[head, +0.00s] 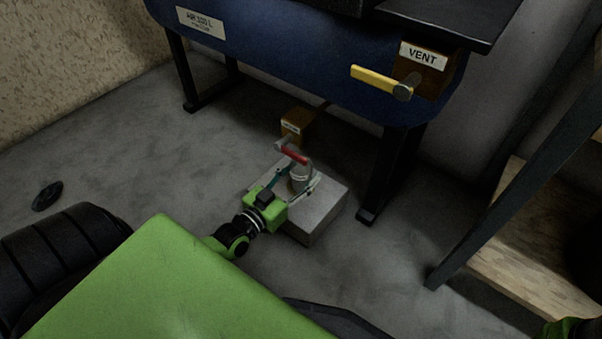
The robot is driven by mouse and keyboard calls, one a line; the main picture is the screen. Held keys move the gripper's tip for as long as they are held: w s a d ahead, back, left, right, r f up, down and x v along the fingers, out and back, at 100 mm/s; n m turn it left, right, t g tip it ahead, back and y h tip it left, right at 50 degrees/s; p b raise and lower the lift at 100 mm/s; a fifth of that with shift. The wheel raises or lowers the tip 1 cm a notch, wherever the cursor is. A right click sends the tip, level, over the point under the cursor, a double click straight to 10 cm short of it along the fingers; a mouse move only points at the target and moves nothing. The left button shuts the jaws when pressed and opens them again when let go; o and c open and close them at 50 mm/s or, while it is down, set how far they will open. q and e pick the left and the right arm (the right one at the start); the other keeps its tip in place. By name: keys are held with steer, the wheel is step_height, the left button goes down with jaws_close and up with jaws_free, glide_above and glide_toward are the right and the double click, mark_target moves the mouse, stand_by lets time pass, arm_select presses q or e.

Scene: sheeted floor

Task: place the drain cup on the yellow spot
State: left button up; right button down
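The drain cup (301,179), a small grey cylinder, stands upright on a pale grey block (323,213) under the blue tank. It is below a drain valve with a red handle (294,153). My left gripper (299,184) reaches in from the front left, with one finger on each side of the cup. Whether the fingers press on the cup is too small to tell. No yellow spot shows in this view. My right gripper is not in view; only a green piece of my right arm shows at the bottom right corner.
The blue tank (300,62) stands on black legs (384,175), one close right of the block. A yellow vent lever (375,78) sticks out above. A wooden shelf (535,265) stands at right. A dark disc (47,196) lies at left; floor between is clear.

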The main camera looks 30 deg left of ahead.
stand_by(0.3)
arm_select(q)
steer(key=shift+s+r, duration=0.15)
steer(key=shift+r, duration=0.05)
steer(key=s+p, duration=0.6)
steer(key=s, duration=0.5)
steer(key=shift+s+a, duration=0.35)
steer(key=shift+a, duration=0.1)
steer(key=shift+s+f, duration=0.1)
